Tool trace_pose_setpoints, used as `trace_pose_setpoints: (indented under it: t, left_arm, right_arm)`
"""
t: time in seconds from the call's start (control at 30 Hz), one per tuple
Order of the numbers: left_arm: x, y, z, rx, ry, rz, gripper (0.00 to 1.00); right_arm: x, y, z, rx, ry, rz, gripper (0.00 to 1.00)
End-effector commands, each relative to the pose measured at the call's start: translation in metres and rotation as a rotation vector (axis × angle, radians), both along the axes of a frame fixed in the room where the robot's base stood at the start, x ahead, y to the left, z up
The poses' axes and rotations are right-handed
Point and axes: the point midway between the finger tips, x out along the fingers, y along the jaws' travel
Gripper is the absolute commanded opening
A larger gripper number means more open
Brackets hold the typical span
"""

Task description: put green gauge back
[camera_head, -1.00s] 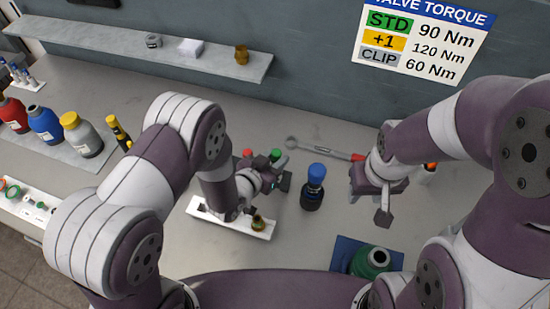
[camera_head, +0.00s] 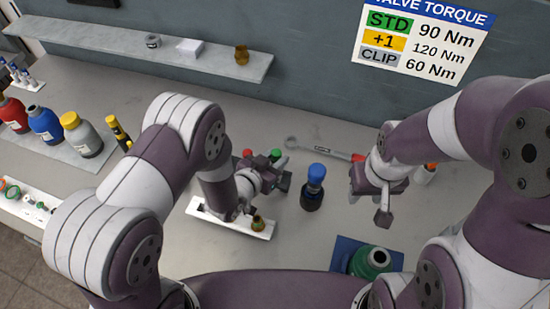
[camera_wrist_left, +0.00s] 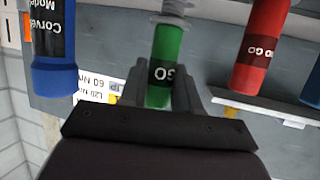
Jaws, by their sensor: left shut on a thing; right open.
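The green gauge (camera_wrist_left: 166,62), a green cylinder marked GO, stands between the fingers of my left gripper in the left wrist view. My left gripper (camera_head: 282,178) is shut on it, and only its green top (camera_head: 276,155) shows behind the gripper in the head view. The red gauge (camera_wrist_left: 258,45), marked NO GO, is beside it, apart from the fingers; its red top also shows in the head view (camera_head: 247,154). The lower part of both gauges is hidden by my arm in the head view. My right gripper (camera_head: 383,214) is open and empty above the table.
A blue-capped dark tool (camera_head: 314,186) stands close right of my left gripper. A white tray (camera_head: 258,232) with an amber fitting lies in front. A wrench (camera_head: 322,150) lies behind.

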Motion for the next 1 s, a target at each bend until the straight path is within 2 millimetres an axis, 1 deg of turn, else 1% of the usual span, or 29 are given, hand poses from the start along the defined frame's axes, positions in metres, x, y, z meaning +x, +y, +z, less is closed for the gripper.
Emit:
trace_pose_setpoints:
  t: [0.4, 0.43, 0.47, 0.5, 0.53, 0.83, 1.0]
  left_arm:
    - [0.0, 0.0, -0.008, -0.001, -0.001, 0.0, 0.0]
    - [0.0, 0.0, -0.008, -0.001, -0.001, 0.0, 0.35]
    - [0.0, 0.0, -0.007, -0.001, -0.001, 0.0, 0.45]
    - [0.0, 0.0, -0.007, -0.001, -0.001, 0.0, 0.58]
    - [0.0, 0.0, -0.007, -0.001, -0.001, 0.0, 0.61]
    - [0.0, 0.0, -0.006, 0.0, 0.0, 0.0, 0.61]
    - [0.0, 0.0, 0.008, 0.0, 0.0, 0.0, 0.61]
  right_arm:
    - [0.0, 0.0, -0.008, 0.0, 0.0, 0.0, 0.43]
    - [0.0, 0.0, -0.008, 0.0, 0.0, 0.0, 0.43]
    - [0.0, 0.0, -0.007, 0.0, 0.0, 0.0, 0.43]
    - [0.0, 0.0, -0.007, 0.0, 0.0, 0.0, 0.43]
    - [0.0, 0.0, -0.007, 0.0, 0.0, 0.0, 0.43]
    - [0.0, 0.0, -0.005, 0.0, 0.0, 0.0, 0.43]
    - [0.0, 0.0, 0.006, 0.0, 0.0, 0.0, 0.43]
